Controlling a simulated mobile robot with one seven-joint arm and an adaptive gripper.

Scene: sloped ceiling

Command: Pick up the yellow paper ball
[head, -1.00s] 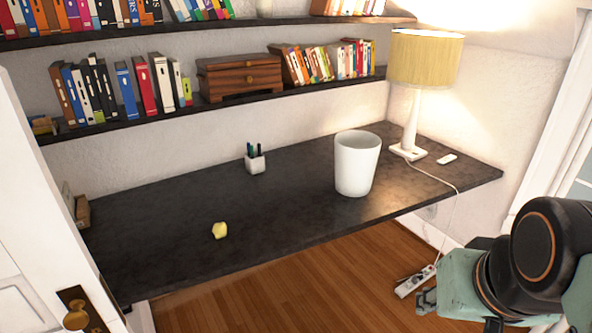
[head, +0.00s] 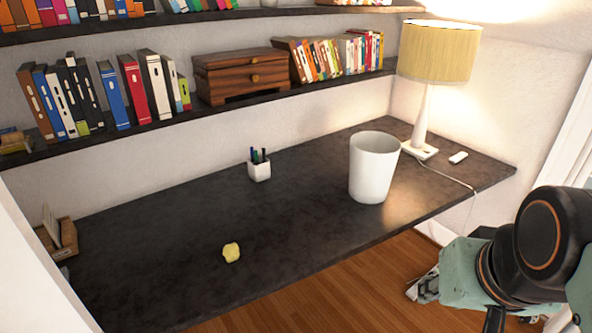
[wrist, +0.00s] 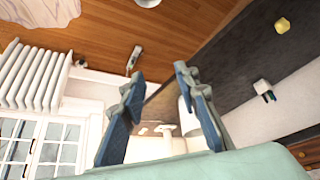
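The yellow paper ball (head: 231,252) lies on the dark desk (head: 190,225), near its front edge, left of the middle in the head view. It also shows in the wrist view at the upper right (wrist: 282,25). My gripper shows in the wrist view (wrist: 158,80) with its two blue-grey fingers spread apart and nothing between them. In the head view my arm is at the lower right, off the desk's front edge and well to the right of the ball.
A white bin (head: 373,168) stands on the desk, right of the ball. A white pen cup (head: 259,170) is behind the ball. A lamp (head: 436,60) stands at the right end. Shelves with books (head: 140,95) hang above. The desk around the ball is clear.

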